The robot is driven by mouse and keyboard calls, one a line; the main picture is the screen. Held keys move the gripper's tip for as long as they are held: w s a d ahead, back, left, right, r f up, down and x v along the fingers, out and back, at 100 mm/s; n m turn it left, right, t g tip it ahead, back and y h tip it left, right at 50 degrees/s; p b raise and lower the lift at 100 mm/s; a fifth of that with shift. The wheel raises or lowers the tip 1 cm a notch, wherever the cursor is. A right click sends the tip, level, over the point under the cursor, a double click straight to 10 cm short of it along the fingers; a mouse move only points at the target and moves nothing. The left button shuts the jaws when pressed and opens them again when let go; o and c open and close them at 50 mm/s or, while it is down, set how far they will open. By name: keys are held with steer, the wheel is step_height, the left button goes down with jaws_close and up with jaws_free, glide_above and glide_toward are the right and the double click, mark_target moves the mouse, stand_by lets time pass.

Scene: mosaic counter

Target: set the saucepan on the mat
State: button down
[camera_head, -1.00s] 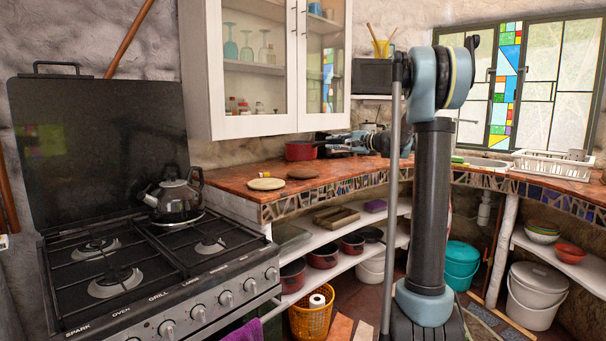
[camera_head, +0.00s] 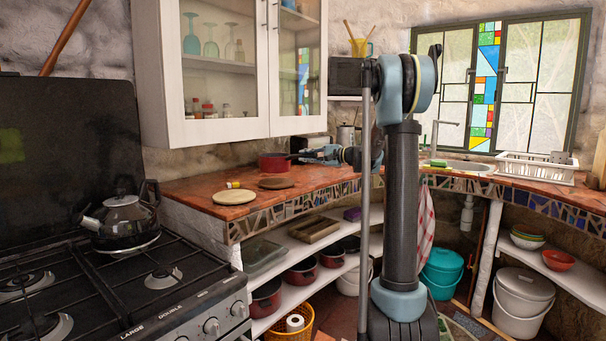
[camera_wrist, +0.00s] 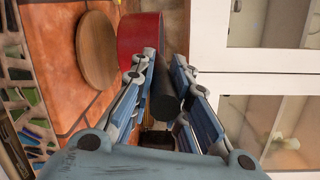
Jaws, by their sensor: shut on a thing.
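The red saucepan (camera_head: 275,162) is at the back of the tiled counter, under the wall cabinet. It also shows in the wrist view (camera_wrist: 138,38). My gripper (camera_head: 303,156) is shut on its dark handle (camera_wrist: 165,97), which lies between the fingers and points away from the wall cabinet's left end. I cannot tell whether the pan's base touches the counter. Two round flat mats lie in front of the pan: a brown one (camera_head: 276,183), nearer it, and a paler one (camera_head: 234,197). The brown one also shows beside the pan in the wrist view (camera_wrist: 97,50).
The white wall cabinet (camera_head: 235,128) overhangs the counter. A dark kettle (camera_head: 123,220) stands on the stove (camera_head: 168,310) at left. A dish rack (camera_head: 535,168) is far right.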

steer(key=shift+d+f, duration=0.15)
steer(key=shift+f, duration=2.45)
steer(key=c, duration=1.5)
jaws_free()
steer(key=shift+c, duration=0.2)
steer(key=v, duration=1.2)
steer(key=s+a+f+n+g+h, duration=0.1)
steer(key=s+a+f+n+h, duration=0.15)
steer(key=s, duration=0.55)
steer(key=s+a+f+n+g+h, duration=0.15)
steer(key=s+f, duration=0.25)
steer(key=s, duration=0.5)
steer(key=s+a+f+n+g+h, duration=0.1)
steer(key=s+f+g+h, duration=0.15)
steer(key=s, duration=0.55)
steer(key=s+d+f+n+h, duration=0.1)
steer(key=s+d+f+h, duration=0.1)
steer(key=s+f, duration=0.3)
steer(key=s+d+f+n+h, duration=0.1)
steer(key=s+d+f+h, duration=0.2)
steer(key=s, duration=0.7)
steer(key=s+d+f+n+g+h, duration=0.1)
steer(key=s+d+f+n+h, duration=0.1)
steer(key=s+d+f, duration=0.4)
step_height(320, 180, down, 2)
steer(key=shift+s+d+f+h, duration=0.2)
steer(key=shift+s+h, duration=0.45)
steer(key=shift+s, duration=0.15)
